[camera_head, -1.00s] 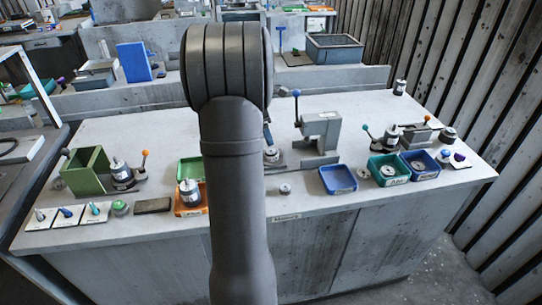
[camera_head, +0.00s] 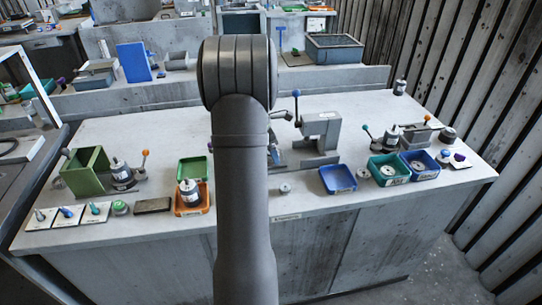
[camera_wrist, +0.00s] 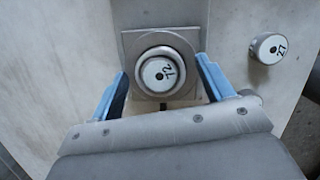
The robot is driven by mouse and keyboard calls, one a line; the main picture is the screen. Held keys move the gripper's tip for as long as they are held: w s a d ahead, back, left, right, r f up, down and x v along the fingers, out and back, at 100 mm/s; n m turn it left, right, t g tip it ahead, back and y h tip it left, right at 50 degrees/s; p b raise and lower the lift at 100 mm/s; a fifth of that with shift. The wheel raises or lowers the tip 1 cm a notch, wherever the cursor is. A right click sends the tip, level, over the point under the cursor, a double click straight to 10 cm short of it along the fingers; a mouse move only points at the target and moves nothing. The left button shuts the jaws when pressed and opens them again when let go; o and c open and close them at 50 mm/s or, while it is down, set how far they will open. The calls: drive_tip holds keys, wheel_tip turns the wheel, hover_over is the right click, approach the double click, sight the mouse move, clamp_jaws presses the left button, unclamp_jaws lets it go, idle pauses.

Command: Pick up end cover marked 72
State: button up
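The end cover marked 72 (camera_wrist: 154,73) is a small round pale disc, seen from above in the wrist view. It sits within a grey metal ring on a square metal plate (camera_wrist: 131,43). My gripper (camera_wrist: 161,68) is open, with one blue finger on each side of the ring and a gap visible at each side. How high the fingertips are above the plate is hard to tell. In the head view my arm hides the cover, and a bit of a blue finger (camera_head: 275,154) shows beside the arm.
A disc marked 27 (camera_wrist: 268,47) lies on the bench at right; it also shows in the head view (camera_head: 285,188). A grey press (camera_head: 322,130) with a blue-knobbed lever stands close right of my gripper. A blue tray (camera_head: 338,188) and an orange tray (camera_head: 193,211) stand near the front edge.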

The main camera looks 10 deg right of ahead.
drive_tip(key=c, duration=0.9)
drive_tip(key=shift+c, duration=0.2)
drive_tip(key=shift+r, duration=0.15)
